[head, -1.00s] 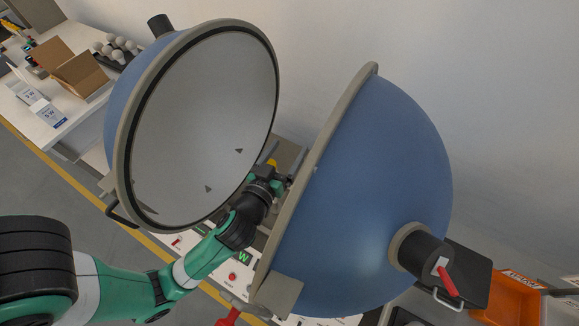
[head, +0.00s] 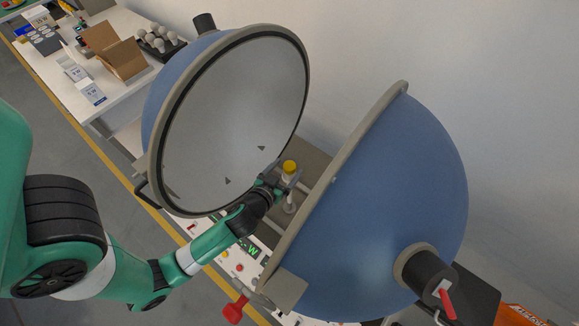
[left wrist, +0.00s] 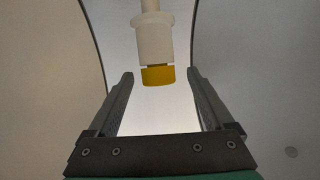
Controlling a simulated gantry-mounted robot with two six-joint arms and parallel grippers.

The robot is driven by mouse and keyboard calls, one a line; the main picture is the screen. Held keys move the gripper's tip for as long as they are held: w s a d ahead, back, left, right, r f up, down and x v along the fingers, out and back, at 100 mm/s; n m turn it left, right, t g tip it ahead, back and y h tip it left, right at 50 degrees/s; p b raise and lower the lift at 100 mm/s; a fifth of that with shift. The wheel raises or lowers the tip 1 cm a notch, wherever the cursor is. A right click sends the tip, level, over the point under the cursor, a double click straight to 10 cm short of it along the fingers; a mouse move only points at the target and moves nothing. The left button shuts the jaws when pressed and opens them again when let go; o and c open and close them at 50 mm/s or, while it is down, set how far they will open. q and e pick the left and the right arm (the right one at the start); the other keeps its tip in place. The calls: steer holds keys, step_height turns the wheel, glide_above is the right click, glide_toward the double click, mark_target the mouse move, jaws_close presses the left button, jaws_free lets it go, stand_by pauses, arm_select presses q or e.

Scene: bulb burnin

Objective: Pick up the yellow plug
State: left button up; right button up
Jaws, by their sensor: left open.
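The yellow plug (head: 290,166) sits on top of an upright white post (head: 290,199) between the two open halves of the blue sphere. My left gripper (head: 284,175) is open beside the post, just under the plug in the head view. In the left wrist view the yellow plug (left wrist: 158,75) is on the end of the white post (left wrist: 154,38), between the two fingertips and apart from both. Nothing is held. My right gripper is not in view.
The left sphere half (head: 235,120) and right sphere half (head: 405,190) stand close on both sides of my left arm. A white control panel (head: 205,228) lies below. A table (head: 70,95) at the back left holds a cardboard box (head: 116,52) and bulbs (head: 160,38).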

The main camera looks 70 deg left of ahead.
arm_select(q)
steer(key=x, duration=0.5)
steer(key=shift+w+r, duration=0.15)
steer(key=shift+r, duration=0.15)
jaws_close()
step_height(320, 180, up, 11)
steer(key=p, duration=0.3)
glide_above(293, 162)
steer(key=s+d, duration=0.5)
steer(key=s, duration=0.1)
steer(key=p+v, duration=0.5)
steer(key=p, duration=0.2)
steer(key=shift+s+d, duration=0.1)
steer(key=shift+d, duration=0.05)
